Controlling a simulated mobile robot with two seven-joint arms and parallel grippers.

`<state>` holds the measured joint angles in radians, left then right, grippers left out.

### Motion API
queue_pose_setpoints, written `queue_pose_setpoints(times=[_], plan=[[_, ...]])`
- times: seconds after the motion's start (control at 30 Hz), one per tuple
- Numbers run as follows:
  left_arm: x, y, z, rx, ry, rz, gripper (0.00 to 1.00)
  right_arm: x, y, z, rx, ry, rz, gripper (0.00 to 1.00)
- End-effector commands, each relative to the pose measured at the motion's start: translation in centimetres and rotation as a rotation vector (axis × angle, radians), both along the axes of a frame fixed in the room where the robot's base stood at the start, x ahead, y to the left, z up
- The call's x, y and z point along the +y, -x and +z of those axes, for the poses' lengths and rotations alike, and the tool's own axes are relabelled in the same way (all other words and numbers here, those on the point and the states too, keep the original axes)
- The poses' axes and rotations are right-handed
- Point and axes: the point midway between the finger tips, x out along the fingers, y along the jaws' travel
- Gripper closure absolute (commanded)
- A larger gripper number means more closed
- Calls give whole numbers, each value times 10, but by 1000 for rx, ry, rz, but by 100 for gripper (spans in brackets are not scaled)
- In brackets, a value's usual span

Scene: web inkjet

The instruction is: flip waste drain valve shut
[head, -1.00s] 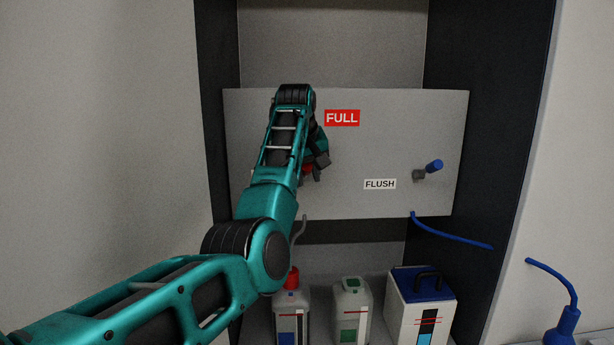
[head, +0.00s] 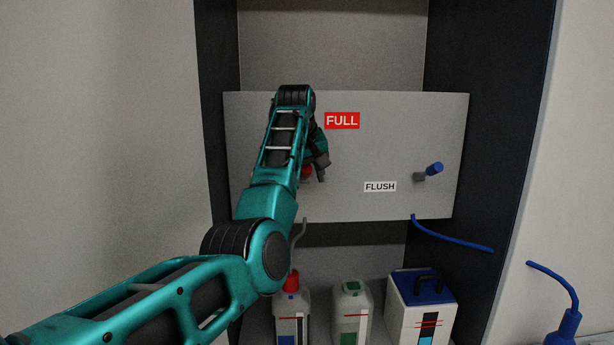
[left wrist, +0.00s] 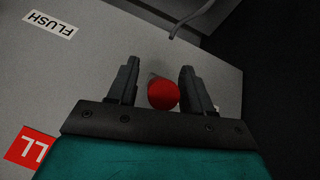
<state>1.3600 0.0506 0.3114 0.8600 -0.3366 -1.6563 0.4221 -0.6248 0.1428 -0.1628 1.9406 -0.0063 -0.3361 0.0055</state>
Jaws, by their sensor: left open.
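The waste valve's red handle (head: 306,172) shows only in part in the head view, on the grey panel (head: 270,190) below and left of the red FULL sign (head: 342,120). My left gripper (head: 319,176) is at the panel and partly hides the handle. In the left wrist view the handle's round red end (left wrist: 163,95) lies between the two spread fingers of my left gripper (left wrist: 159,70), closer to the right finger in the picture. The gripper is open; I cannot tell whether a finger touches the handle. My right gripper is not in view.
A blue-handled valve (head: 434,168) sits at the panel's right, near the FLUSH label (head: 380,186). Below stand a red-capped bottle (head: 292,315), a green-labelled bottle (head: 351,312) and a blue-topped box (head: 421,305). A blue hose (head: 452,234) crosses the dark right wall.

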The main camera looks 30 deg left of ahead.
Motion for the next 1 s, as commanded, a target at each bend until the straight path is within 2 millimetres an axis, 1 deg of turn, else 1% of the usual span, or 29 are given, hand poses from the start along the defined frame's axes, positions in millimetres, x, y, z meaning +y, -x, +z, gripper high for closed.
queue_pose_setpoints(times=[0.17,0.4,0.5,0.6,0.8,1.0], plan=[[-4,12,22,-6,-2,0,50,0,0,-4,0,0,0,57],[-11,38,70,-8,-2,0,50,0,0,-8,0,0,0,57],[-14,47,87,-6,-2,0,50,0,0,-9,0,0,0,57],[-16,54,99,-5,-1,0,50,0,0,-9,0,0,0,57],[-17,60,110,-2,-1,0,50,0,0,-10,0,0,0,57],[-18,61,110,-2,-1,0,50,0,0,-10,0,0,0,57]])
